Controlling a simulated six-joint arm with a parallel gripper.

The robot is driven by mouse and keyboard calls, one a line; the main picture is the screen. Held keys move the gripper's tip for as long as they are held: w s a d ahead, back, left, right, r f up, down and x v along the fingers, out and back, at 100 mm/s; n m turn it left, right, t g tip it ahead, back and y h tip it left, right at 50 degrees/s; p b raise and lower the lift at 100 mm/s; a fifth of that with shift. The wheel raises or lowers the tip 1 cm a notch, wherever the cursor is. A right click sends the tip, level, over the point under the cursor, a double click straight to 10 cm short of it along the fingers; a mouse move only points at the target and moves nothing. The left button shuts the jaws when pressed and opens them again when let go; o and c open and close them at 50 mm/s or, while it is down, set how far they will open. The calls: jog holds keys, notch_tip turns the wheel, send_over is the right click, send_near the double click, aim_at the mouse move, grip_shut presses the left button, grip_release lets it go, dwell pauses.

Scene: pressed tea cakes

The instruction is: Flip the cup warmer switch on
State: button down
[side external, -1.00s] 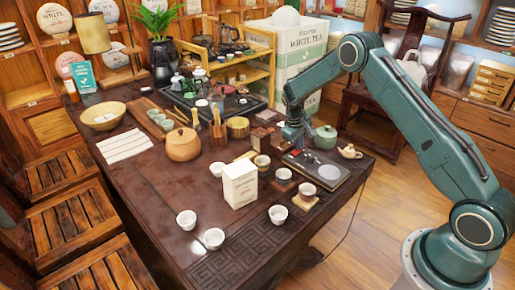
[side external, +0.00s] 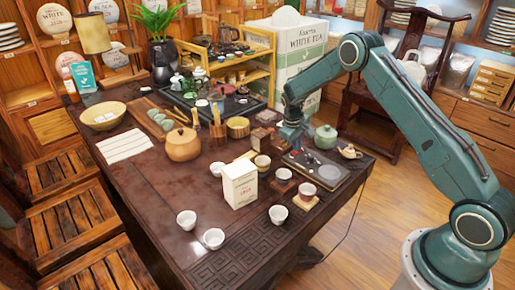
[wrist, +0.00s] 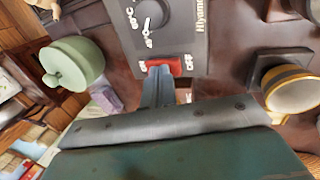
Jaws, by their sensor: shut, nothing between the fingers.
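The cup warmer (side external: 325,174) is a flat dark plate at the right end of the table in the side view. In the wrist view its grey control panel (wrist: 190,25) shows a dial (wrist: 150,14) and a red rocker switch (wrist: 172,66). The mark ON is left of the switch and OFF is right of it. My gripper (wrist: 158,72) is shut and empty, its tips at the left, ON-side part of the switch, hiding part of it. I cannot tell contact or which way the rocker is tipped. In the side view my gripper (side external: 291,143) is at the warmer's left end.
A green lidded pot (wrist: 75,62) stands left of the panel in the wrist view, also behind the warmer in the side view (side external: 326,138). A yellow-rimmed cup (wrist: 290,90) is on the right. A white box (side external: 240,187) and several cups stand in front of the warmer.

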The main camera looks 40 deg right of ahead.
dwell(0.4)
notch_tip(320, 180, up, 14)
jog(key=shift+a, duration=0.3)
dwell(0.4)
jog(key=shift+r, duration=0.1)
